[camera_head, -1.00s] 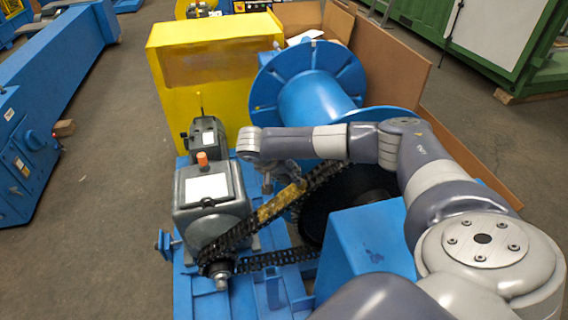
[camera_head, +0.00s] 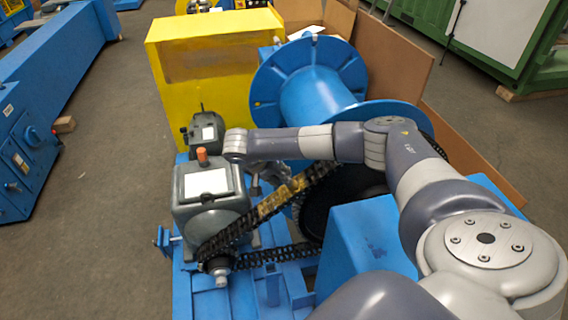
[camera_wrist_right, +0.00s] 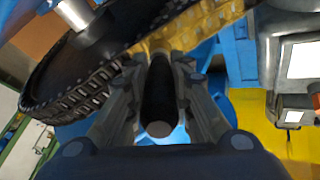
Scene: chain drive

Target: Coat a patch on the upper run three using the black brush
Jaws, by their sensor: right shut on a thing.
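The chain (camera_head: 230,235) runs from a small front sprocket up to a large dark wheel (camera_head: 335,195). Its upper run carries a yellow-gold patch (camera_head: 272,204); this also shows at the top of the right wrist view (camera_wrist_right: 205,22). My right gripper (camera_head: 266,174) is just behind the upper run, partly hidden by the chain and my wrist. In the right wrist view the gripper (camera_wrist_right: 158,75) is shut on the black brush (camera_wrist_right: 158,100), whose dark handle lies between the fingers. The brush tip is hidden, so contact with the chain cannot be told. My left gripper is not in view.
A grey gearbox (camera_head: 212,210) with an orange cap stands left of the chain, with a small motor (camera_head: 205,130) behind it. A blue spool (camera_head: 315,95), a yellow cabinet (camera_head: 215,60) and a blue housing (camera_head: 365,245) crowd the arm. Open floor (camera_head: 100,230) lies left.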

